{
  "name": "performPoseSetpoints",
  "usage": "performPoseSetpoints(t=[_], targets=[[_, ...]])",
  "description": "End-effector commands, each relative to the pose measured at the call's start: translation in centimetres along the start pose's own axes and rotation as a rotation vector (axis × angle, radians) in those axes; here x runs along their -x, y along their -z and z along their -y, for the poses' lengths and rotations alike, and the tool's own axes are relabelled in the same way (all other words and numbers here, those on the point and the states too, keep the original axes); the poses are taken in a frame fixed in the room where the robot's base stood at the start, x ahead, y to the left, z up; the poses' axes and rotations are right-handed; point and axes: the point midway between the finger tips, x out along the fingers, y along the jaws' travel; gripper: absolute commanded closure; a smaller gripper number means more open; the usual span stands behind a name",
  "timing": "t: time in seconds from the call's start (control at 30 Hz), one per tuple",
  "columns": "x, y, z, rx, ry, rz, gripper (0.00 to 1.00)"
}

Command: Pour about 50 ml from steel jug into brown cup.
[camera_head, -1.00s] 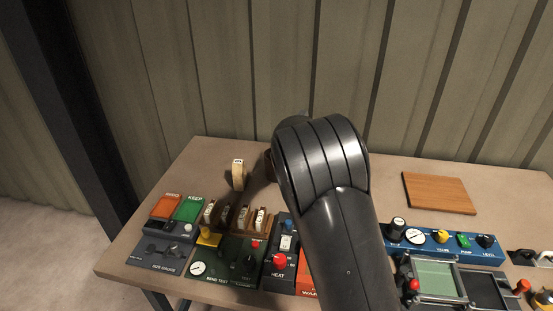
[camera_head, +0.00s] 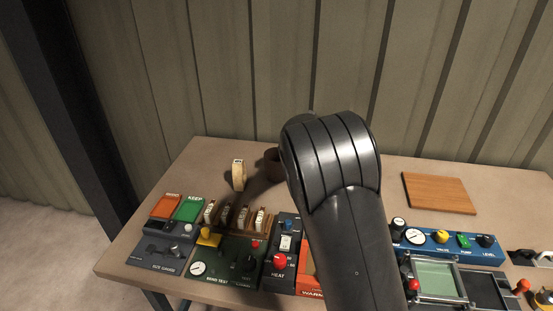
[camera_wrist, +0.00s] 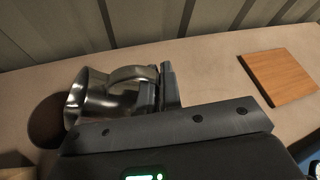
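The steel jug (camera_wrist: 98,104) shows in the wrist view, tilted with its mouth facing left. My gripper (camera_wrist: 168,86) is shut on the jug's handle. The brown cup (camera_wrist: 44,122) is a dark round shape left of and beyond the jug's mouth, partly covered by the jug. In the head view the brown cup (camera_head: 272,158) stands on the workbench, partly hidden by my arm. The jug and my gripper are hidden behind my arm there. I see no stream of liquid, and neither vessel's contents can be made out.
A wooden board (camera_head: 439,193) lies on the right of the workbench (camera_head: 215,155). A pale tag-like block (camera_head: 238,175) stands left of the cup. Control panels (camera_head: 226,262) and a wooden rack with several pieces line the front. A corrugated wall stands behind.

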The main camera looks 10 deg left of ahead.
Motion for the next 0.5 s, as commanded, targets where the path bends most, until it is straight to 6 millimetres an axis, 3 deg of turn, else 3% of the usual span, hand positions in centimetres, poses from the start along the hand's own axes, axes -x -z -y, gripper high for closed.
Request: performPoseSetpoints(t=[0.5], targets=[[-1.4, 3.0, 0.7, -0.189, -0.081, -0.004, 1.00]])
